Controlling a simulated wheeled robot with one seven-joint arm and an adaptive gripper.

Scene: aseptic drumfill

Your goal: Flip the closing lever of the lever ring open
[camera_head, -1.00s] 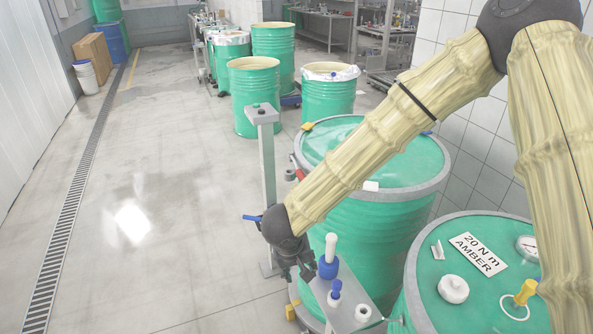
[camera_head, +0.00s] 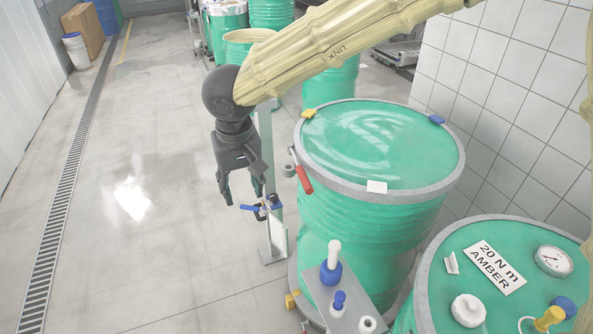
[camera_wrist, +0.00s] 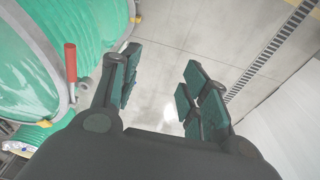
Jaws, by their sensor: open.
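The lever ring (camera_head: 391,196) is a grey band around the top rim of the green drum (camera_head: 368,222). Its closing lever has a red handle (camera_head: 304,179) on the drum's left side, lying close along the ring and slanting down to the right. In the wrist view the red handle (camera_wrist: 70,62) stands at the left, beside the grey ring (camera_wrist: 42,42). My gripper (camera_head: 243,198) is open and empty, pointing down, left of the red handle and apart from it. In the wrist view my gripper's fingers (camera_wrist: 160,88) are spread with only floor between them.
A grey shelf (camera_head: 345,302) with blue and white fittings is in front of the drum. A second drum (camera_head: 447,292) with a gauge is at right.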

